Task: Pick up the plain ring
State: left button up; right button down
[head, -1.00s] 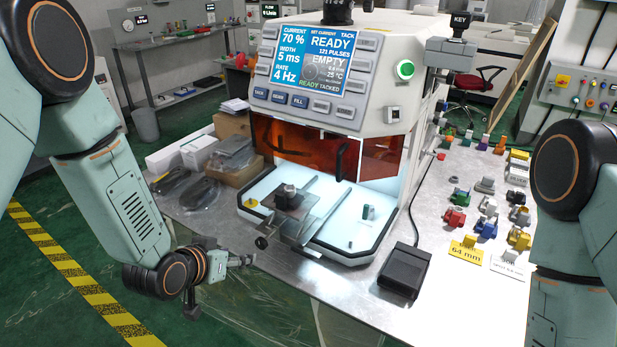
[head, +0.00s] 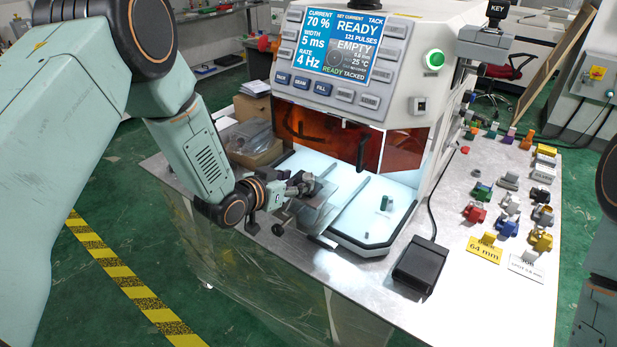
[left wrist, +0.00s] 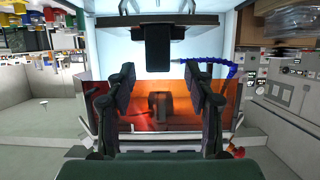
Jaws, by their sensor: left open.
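I cannot make out the plain ring for certain in either view. My left gripper (head: 302,184) is at the front left of the welding machine's white tray (head: 362,238). It covers most of the dark fixture that stands there. In the left wrist view the two dark fingers of my left gripper (left wrist: 158,78) stand wide apart. A dark block (left wrist: 158,50) shows between and beyond them, with the orange window behind. No held object shows between the fingers. A small green post (head: 386,203) stands on the tray. My right gripper is out of view.
The machine (head: 385,95) with its orange window (head: 330,135) rises behind the tray. A black pedal (head: 419,264) lies front right on the table. Several coloured holders, including a red one (head: 474,211), stand at right. Packaged items and boxes (head: 252,150) are at left.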

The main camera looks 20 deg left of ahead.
aim_at(312, 176)
pick_arm(q)
jog(key=shift+x, duration=1.05)
jog(key=shift+w+d+f, duration=0.1)
jog(key=shift+w+d, duration=0.25)
jog(key=shift+w, duration=0.1)
jog(key=shift+a, duration=0.25)
jog(key=shift+c, duration=1)
jog(key=shift+d, duration=0.2)
jog(key=c, duration=0.6)
jog(key=shift+a, duration=0.15)
jog(key=shift+c, duration=1.4)
